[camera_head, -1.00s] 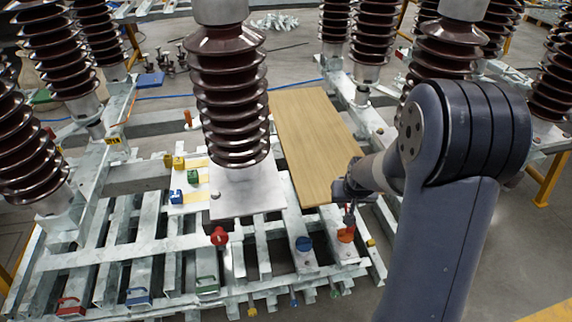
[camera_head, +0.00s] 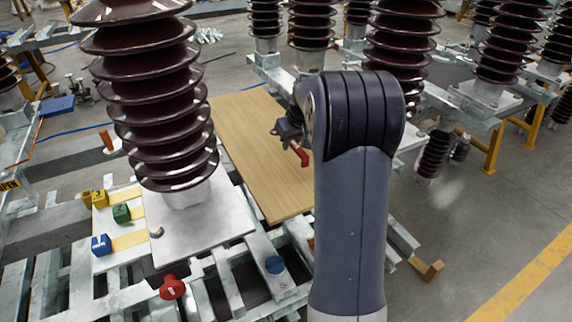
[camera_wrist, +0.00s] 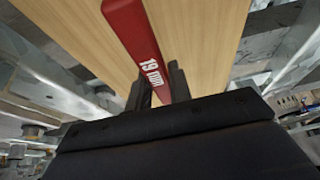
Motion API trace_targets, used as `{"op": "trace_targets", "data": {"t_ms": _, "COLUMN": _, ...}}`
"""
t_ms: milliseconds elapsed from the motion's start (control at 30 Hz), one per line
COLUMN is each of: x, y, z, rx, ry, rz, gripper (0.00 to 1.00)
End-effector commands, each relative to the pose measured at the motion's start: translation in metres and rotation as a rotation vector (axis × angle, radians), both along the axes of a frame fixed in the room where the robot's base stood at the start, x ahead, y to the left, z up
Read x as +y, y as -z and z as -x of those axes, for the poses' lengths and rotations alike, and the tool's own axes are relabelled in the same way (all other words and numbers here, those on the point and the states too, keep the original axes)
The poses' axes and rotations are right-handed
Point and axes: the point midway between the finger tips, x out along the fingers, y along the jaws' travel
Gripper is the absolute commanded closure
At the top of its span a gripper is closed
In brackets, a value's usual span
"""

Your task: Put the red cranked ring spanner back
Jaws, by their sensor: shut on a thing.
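My gripper (camera_head: 291,137) is shut on the red spanner (camera_head: 300,155), over the right part of the wooden board in the head view. In the wrist view the spanner (camera_wrist: 138,35) is a red bar marked "19 mm", running up out of the frame from between the black fingers (camera_wrist: 161,86). Its ring ends cannot be made out. The wooden board (camera_head: 250,150) lies behind and below it, and I see no contact between them.
A tall brown ribbed insulator (camera_head: 160,110) stands left of the board on a steel plate (camera_head: 215,225). Yellow, green (camera_head: 121,213) and blue (camera_head: 102,245) blocks sit left of it. Open floor (camera_head: 460,230) lies right.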

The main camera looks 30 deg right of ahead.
Motion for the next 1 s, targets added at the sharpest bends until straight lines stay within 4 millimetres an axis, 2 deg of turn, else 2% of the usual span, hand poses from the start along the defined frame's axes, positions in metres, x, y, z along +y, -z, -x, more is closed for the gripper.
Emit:
{"op": "trace_targets", "data": {"t_ms": 33, "x": 0.0, "y": 0.009, "z": 0.0, "rx": 0.0, "ry": 0.0, "rz": 0.0, "gripper": 1.0}}
{"op": "trace_targets", "data": {"t_ms": 167, "x": 0.0, "y": 0.02, "z": 0.0, "rx": -0.002, "ry": 0.0, "rz": 0.001, "gripper": 1.0}}
{"op": "trace_targets", "data": {"t_ms": 467, "x": 0.001, "y": 0.065, "z": 0.0, "rx": 0.0, "ry": 0.0, "rz": 0.001, "gripper": 1.0}}
{"op": "trace_targets", "data": {"t_ms": 933, "x": 0.001, "y": 0.074, "z": 0.0, "rx": -0.002, "ry": 0.001, "rz": 0.002, "gripper": 1.0}}
{"op": "trace_targets", "data": {"t_ms": 967, "x": 0.001, "y": 0.073, "z": 0.0, "rx": -0.002, "ry": 0.0, "rz": 0.001, "gripper": 0.78}}
{"op": "trace_targets", "data": {"t_ms": 1000, "x": 0.001, "y": 0.072, "z": 0.0, "rx": -0.001, "ry": 0.0, "rz": 0.001, "gripper": 0.74}}
